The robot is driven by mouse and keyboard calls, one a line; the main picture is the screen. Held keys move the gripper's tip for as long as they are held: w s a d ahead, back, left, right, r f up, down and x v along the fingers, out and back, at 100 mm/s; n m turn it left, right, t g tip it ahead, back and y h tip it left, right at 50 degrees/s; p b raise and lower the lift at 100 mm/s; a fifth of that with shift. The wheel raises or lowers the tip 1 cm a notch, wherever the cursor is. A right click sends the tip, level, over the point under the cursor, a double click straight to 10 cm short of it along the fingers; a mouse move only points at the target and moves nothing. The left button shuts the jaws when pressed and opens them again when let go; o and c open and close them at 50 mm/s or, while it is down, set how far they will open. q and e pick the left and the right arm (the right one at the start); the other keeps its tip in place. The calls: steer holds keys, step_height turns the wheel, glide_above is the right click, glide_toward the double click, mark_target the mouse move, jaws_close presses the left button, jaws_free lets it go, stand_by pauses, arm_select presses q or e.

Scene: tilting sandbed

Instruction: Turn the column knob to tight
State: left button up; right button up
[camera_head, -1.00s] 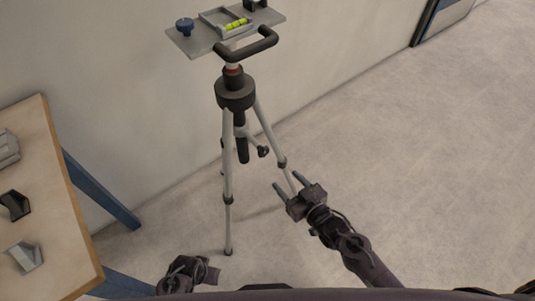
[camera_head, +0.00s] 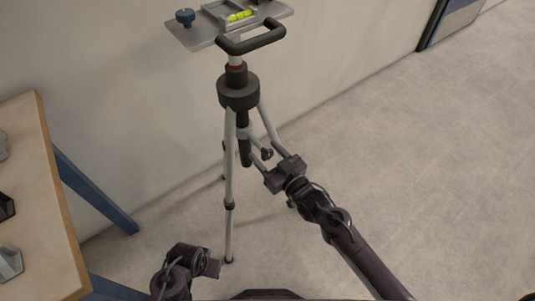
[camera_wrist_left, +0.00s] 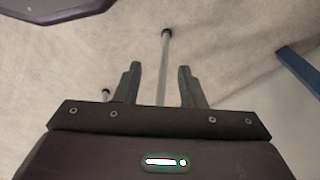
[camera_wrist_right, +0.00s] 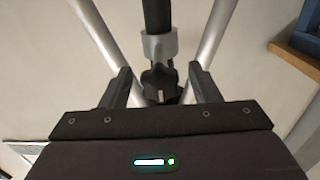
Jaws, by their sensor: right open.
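The column knob (camera_wrist_right: 158,82) is a black lobed knob on the grey collar (camera_wrist_right: 160,46) of the tripod's dark centre column (camera_wrist_right: 157,15). In the head view the knob (camera_head: 267,154) shows small, below the tripod's black hub (camera_head: 238,92). My right gripper (camera_head: 262,150) is open, with its fingers on either side of the knob; in the right wrist view (camera_wrist_right: 160,71) I cannot tell whether they touch it. My left gripper (camera_wrist_left: 159,68) is open and empty, low near the tripod's foot. In the left wrist view a tripod leg (camera_wrist_left: 165,62) shows beyond its fingers.
The tripod carries a tilting plate (camera_head: 190,37) with a blue knob (camera_head: 185,17), a yellow-green level (camera_head: 241,16) and a black handle (camera_head: 255,42). A wooden table (camera_head: 50,190) with blue legs stands at the left. The floor at the right is clear.

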steer(key=shift+c, duration=0.2)
steer(key=c, duration=0.9)
arm_select(q)
steer(key=s+a+f+p, duration=0.3)
steer(key=s+f+p, duration=0.1)
steer(key=f, duration=0.6)
arm_select(e)
steer(key=m, duration=0.8)
steer(key=shift+r, duration=0.1)
steer(key=m+p, duration=0.2)
steer(key=m, duration=0.1)
steer(key=shift+m, duration=0.3)
steer(key=m+p, duration=0.1)
steer(key=m, duration=0.1)
steer(key=shift+m, duration=0.4)
arm_select(q)
steer(key=s+a+f+p, duration=0.2)
steer(key=s, duration=0.8)
steer(key=shift+f, duration=0.4)
arm_select(e)
steer(key=shift+m, duration=2.8)
arm_select(q)
steer(key=shift+s, duration=0.25)
steer(key=shift+w, duration=0.1)
arm_select(e)
steer(key=o, duration=0.9)
